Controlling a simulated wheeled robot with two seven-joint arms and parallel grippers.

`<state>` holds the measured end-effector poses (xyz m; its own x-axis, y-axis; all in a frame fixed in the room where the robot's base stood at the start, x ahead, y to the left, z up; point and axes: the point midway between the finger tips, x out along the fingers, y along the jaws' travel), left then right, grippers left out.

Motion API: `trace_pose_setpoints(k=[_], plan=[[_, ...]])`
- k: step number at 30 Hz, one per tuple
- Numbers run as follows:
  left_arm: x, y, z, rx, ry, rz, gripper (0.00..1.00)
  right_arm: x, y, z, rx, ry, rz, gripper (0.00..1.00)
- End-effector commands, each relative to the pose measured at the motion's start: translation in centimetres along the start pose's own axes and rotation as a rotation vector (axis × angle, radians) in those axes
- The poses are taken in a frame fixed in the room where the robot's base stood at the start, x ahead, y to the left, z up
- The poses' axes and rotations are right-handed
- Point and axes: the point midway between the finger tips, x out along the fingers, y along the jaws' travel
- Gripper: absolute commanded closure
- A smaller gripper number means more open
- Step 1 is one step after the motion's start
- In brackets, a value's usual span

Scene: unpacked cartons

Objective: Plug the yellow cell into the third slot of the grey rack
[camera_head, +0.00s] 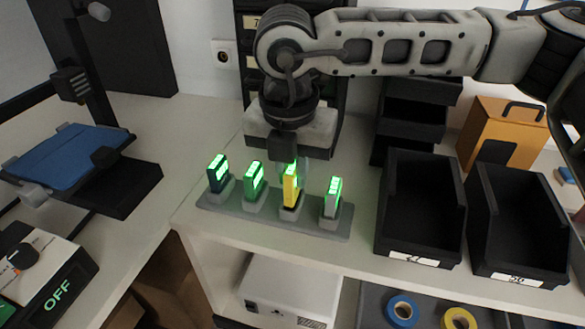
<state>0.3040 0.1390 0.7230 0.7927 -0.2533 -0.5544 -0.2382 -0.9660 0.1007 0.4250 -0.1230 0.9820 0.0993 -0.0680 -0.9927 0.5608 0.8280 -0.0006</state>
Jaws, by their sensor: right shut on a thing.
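The grey rack (272,216) lies on the white counter, with several upright holders in a row. The yellow cell (290,190) stands upright at the third holder from the left, its lower end at the holder's mouth; I cannot tell how deep it sits. Green light shows on its upper part. My right gripper (293,166) reaches down from above and is shut on the top of the yellow cell; its fingers are partly hidden. A dark blue cell (217,178), a green cell (253,178) and a grey cell (333,200) stand in the other holders, also showing green light. My left gripper is out of view.
Black bins (420,210) and (520,225) stand right of the rack, with an orange carton (495,135) behind. The counter's front edge runs close before the rack.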

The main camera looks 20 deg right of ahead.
Motion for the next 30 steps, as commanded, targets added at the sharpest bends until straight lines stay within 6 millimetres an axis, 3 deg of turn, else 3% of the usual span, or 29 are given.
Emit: trace_pose_setpoints(k=[30], plan=[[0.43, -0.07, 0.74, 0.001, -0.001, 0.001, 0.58, -0.01, 0.01, 0.01, 0.000, 0.000, 0.001, 1.00]])
